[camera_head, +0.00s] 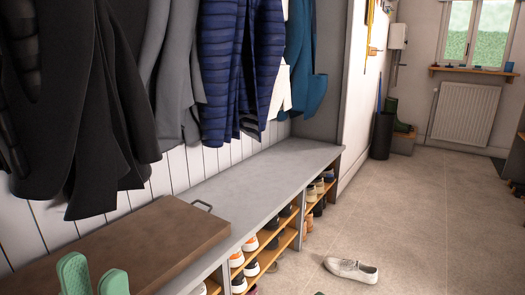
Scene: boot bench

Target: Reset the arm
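My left gripper (95,277) shows at the lower left as two green rounded fingertips. They stand apart with a gap between them, and nothing is seen held there. They appear in front of a brown board (150,240) on the near end of the grey bench top (265,178). The rest of my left arm is below the picture. My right gripper is not clearly seen. A small green sliver shows at the bottom edge, too little to tell what it is.
Coats (235,70) hang above the bench. Shoes (252,268) fill the cubbies under it. A pale shoe (351,270) lies on the tiled floor (420,220). A dark bin (382,136) and radiator (465,112) stand farther back. The floor right of the bench is mostly clear.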

